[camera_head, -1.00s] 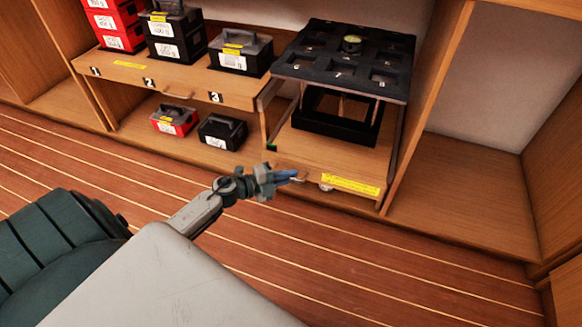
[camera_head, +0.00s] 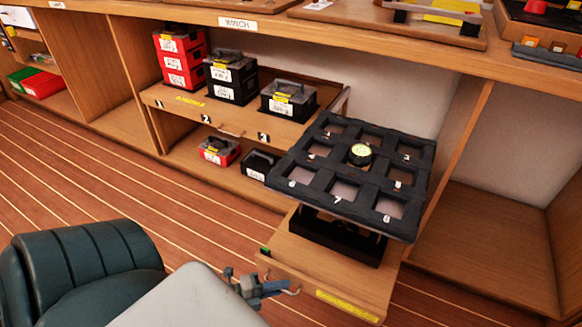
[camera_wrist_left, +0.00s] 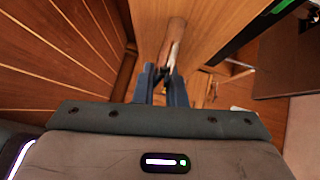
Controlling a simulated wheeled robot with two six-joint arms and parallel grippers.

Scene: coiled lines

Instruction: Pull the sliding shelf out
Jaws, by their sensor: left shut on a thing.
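The wooden sliding shelf (camera_head: 350,278) stands well out from the cabinet, past its front edge. It has a yellow label (camera_head: 347,306) on its front and a small green marker at its left edge. It carries a black rack (camera_head: 378,223) with numbered square openings on a dark frame. My left gripper (camera_head: 286,291) is at the left part of the shelf's front, shut on the shelf handle (camera_wrist_left: 173,42), which sits between its fingers in the left wrist view. The gripper hides part of the handle. My right gripper is not in view.
A round yellow-topped item (camera_head: 361,154) sits in the rack. Left of it, a fixed-looking shelf (camera_head: 235,120) holds red and black boxes, with two more boxes below. A green padded seat (camera_head: 80,262) stands at lower left. A counter runs above.

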